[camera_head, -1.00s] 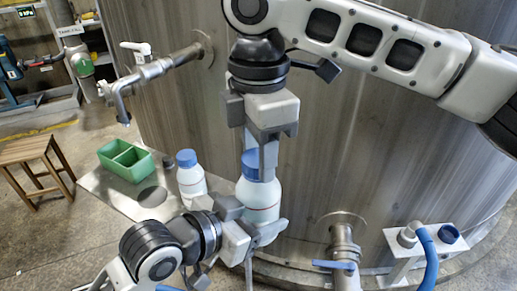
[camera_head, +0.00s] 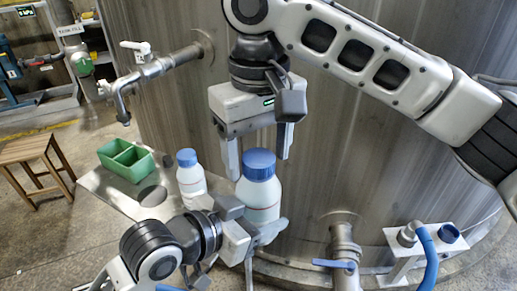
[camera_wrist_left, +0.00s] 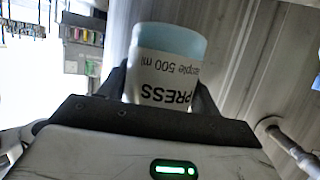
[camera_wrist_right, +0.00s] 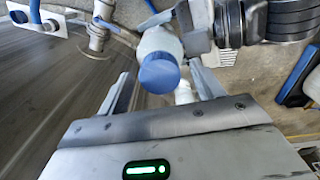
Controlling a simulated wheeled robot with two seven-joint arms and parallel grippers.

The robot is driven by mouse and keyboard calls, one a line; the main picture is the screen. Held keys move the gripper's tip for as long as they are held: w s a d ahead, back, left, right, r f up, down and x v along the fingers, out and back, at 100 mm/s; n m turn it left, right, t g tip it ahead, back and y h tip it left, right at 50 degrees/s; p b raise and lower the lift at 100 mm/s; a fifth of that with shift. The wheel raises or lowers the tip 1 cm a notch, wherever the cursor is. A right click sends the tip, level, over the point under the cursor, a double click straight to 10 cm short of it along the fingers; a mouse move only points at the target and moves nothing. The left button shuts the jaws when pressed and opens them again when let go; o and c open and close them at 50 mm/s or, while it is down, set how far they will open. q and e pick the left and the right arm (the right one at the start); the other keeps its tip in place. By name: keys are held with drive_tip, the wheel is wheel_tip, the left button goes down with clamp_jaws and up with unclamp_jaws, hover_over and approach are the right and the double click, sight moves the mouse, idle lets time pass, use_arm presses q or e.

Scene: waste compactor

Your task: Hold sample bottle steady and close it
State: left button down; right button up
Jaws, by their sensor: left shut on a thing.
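A white sample bottle (camera_head: 259,200) with a blue cap (camera_head: 259,163) stands upright in my left gripper (camera_head: 262,232). The left gripper is shut on its lower body; in the left wrist view the label side of the bottle (camera_wrist_left: 165,75) shows between the fingers. The cap sits on the bottle's top; whether it is tight cannot be seen. My right gripper (camera_head: 258,166) is open above the bottle, its fingers apart on either side of the cap. In the right wrist view the blue cap (camera_wrist_right: 159,73) lies between the open fingers, with gaps to both.
A second blue-capped bottle (camera_head: 190,173) stands on a metal shelf (camera_head: 105,190) just left of the held one. A green divided tray (camera_head: 126,160) is on that shelf. The steel tank wall (camera_head: 350,140) is close behind, with a lower valve pipe (camera_head: 343,240) to the right.

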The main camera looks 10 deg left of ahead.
use_arm(q)
drive_tip(key=shift+r, duration=0.1)
use_arm(e)
drive_tip(key=shift+r, duration=0.15)
wheel_tip(320, 180, up, 12)
idle(0.3)
idle(0.4)
